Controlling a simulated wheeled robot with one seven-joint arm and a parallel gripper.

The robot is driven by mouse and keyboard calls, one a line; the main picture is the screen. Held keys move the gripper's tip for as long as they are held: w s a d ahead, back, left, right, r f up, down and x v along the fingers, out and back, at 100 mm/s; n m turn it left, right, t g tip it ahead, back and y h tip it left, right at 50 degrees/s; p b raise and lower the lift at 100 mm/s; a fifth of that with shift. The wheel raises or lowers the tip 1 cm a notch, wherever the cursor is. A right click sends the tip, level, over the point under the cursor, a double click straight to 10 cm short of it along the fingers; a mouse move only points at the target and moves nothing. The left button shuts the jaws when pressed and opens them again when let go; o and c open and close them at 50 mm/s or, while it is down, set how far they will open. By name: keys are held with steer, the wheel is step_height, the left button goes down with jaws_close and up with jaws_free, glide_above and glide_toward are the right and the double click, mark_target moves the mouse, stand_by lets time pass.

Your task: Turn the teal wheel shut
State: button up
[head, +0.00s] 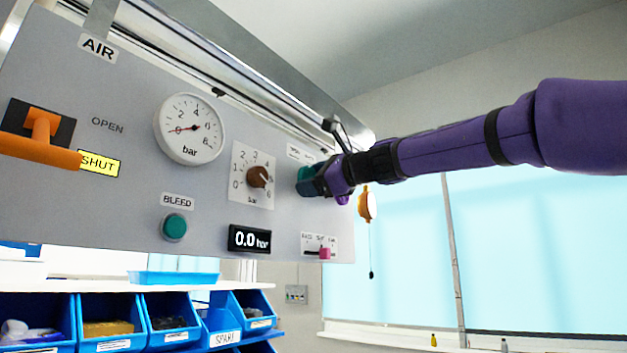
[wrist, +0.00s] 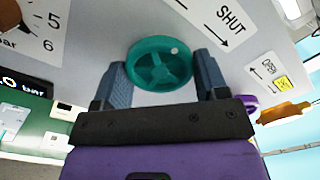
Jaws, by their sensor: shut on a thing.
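The teal wheel (wrist: 160,64) is a round handwheel with spokes and a small pale dot near its rim, mounted on the grey panel. In the wrist view my gripper (wrist: 163,72) has one finger on each side of it, shut on its rim. In the head view the wheel (head: 306,180) is partly hidden behind my gripper (head: 315,183), which reaches in from the right. A label with SHUT (wrist: 231,18) and an arrow is beside the wheel.
The panel (head: 120,190) also carries an orange lever (head: 40,135), a pressure gauge (head: 190,128), a brown knob (head: 258,176), a teal bleed button (head: 174,226), a 0.0 bar display (head: 249,239) and a pink slider (head: 325,252). Blue bins (head: 108,345) stand below. An orange object (head: 367,204) hangs right of the panel.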

steer(key=shift+f+m, duration=0.15)
steer(key=shift+m, duration=0.95)
steer(key=o, duration=0.9)
steer(key=v, duration=1)
steer(key=shift+s+d, duration=0.25)
steer(key=shift+d, duration=0.1)
